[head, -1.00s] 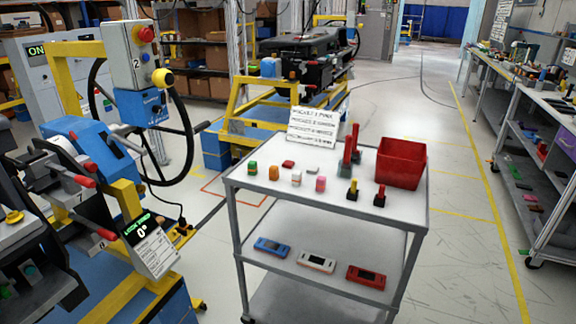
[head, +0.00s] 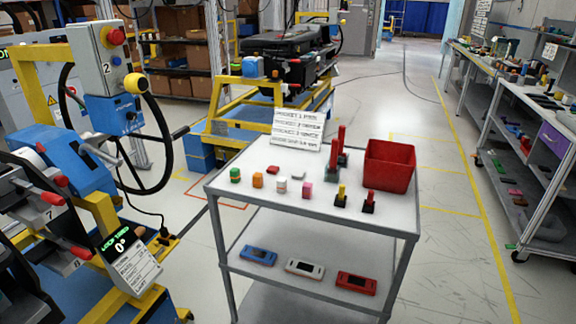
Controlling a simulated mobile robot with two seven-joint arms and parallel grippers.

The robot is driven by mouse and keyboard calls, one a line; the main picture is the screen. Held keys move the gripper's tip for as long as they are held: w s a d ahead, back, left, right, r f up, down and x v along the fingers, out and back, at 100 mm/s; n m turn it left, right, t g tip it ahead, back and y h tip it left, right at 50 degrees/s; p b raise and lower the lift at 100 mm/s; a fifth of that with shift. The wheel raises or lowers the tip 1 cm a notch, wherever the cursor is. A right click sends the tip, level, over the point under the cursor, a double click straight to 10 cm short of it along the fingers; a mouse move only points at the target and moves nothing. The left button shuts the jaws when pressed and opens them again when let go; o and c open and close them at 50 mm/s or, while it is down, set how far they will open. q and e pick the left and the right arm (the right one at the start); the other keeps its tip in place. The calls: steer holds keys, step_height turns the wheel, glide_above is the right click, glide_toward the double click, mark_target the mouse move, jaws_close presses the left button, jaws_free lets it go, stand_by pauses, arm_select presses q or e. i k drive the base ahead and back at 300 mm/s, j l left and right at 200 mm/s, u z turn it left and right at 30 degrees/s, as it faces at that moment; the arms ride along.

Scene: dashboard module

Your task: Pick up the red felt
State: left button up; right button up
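A small flat red piece (head: 272,169), which looks like the red felt, lies on the white top of the cart (head: 245,205), towards its back left. A similar pale flat piece (head: 298,174) lies just to its right. In front of them stands a row of small rolls or jars: green (head: 235,175), orange (head: 257,180), white (head: 281,185) and pink (head: 306,190). Neither of my grippers shows in the head view.
A red bin (head: 389,165) stands at the cart's back right, with red-handled tools (head: 340,148) and yellow- and red-topped tools beside it. A sign (head: 298,128) stands at the back edge. Blue, white and red devices (head: 304,268) lie on the lower shelf. Open floor lies to the right.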

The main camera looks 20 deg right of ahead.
mark_target(272, 170)
steer(key=i+l+z, duration=0.1)
steer(key=i+z, duration=0.7)
